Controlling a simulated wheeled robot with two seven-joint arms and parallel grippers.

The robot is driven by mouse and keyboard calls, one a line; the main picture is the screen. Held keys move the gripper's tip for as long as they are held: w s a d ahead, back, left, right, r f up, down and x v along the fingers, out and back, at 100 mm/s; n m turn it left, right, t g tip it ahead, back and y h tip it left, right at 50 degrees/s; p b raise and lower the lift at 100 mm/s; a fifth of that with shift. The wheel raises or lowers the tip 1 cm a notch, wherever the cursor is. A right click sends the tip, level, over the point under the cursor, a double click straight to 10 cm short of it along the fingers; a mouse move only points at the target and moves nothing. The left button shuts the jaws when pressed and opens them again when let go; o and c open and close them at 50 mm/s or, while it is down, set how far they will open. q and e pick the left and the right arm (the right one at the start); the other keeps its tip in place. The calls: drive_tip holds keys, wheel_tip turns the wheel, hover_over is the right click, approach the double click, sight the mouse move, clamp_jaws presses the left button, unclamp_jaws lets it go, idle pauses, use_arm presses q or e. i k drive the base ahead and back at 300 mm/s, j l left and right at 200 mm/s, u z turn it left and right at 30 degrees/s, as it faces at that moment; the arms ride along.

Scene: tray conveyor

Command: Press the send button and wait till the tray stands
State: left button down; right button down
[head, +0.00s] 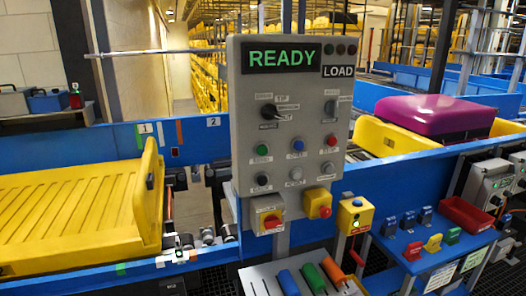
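A grey control panel (290,170) stands upright in the middle of the head view. Its green display (283,57) reads READY, with a LOAD label to its right. Below are a green button (262,150), a blue button (298,146), a red button (332,140) and several dark or grey knobs. The small button labels are too blurred to read surely. An empty yellow tray (75,215) lies on the conveyor at the left. Another yellow tray (378,138) at the right carries a purple suitcase (435,114). Neither of my grippers is in view.
Blue, green and orange cylinders (312,277) lie below. A blue side table (425,250) holds small coloured parts and a red bin (466,215). Blue conveyor walls run behind.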

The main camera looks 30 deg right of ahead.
sight(262, 150)
drive_tip(key=l+u, duration=0.15)
drive_tip(key=l, duration=0.25)
drive_tip(key=k+l+u, duration=0.1)
drive_tip(key=l, duration=0.3)
drive_tip(key=k+l+u, duration=0.15)
drive_tip(key=l, duration=0.25)
drive_tip(key=l+u, duration=0.15)
drive_tip(key=l, duration=0.2)
drive_tip(key=k+l+u, duration=0.15)
drive_tip(key=l, duration=0.25)
